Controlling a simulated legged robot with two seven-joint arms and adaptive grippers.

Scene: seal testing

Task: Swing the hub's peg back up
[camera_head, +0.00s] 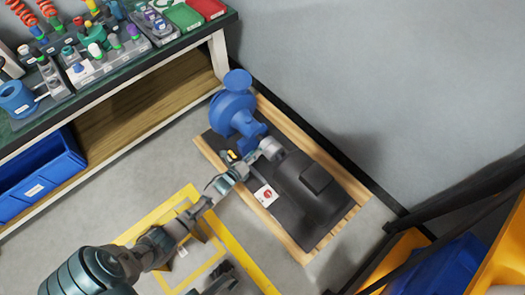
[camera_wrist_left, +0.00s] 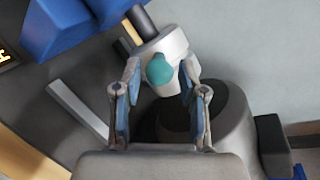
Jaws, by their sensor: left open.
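The hub is a light grey cylinder (camera_head: 271,149) between a blue pump and a black motor. In the left wrist view the hub (camera_wrist_left: 168,47) has a rounded teal peg end (camera_wrist_left: 160,69) that faces the camera. My left gripper (camera_head: 252,158) is at the hub in the head view. In the left wrist view my left gripper (camera_wrist_left: 160,98) is open, with one finger on each side of the teal peg end. I see a gap between the peg end and each finger. Whether a finger touches the hub's body cannot be told.
The blue pump (camera_head: 233,107) and black motor (camera_head: 309,190) stand on a wooden pallet (camera_head: 351,212) by the grey wall. A workbench (camera_head: 128,82) with several parts and trays is at the upper left. Yellow floor marking (camera_head: 240,255) surrounds some floor in front.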

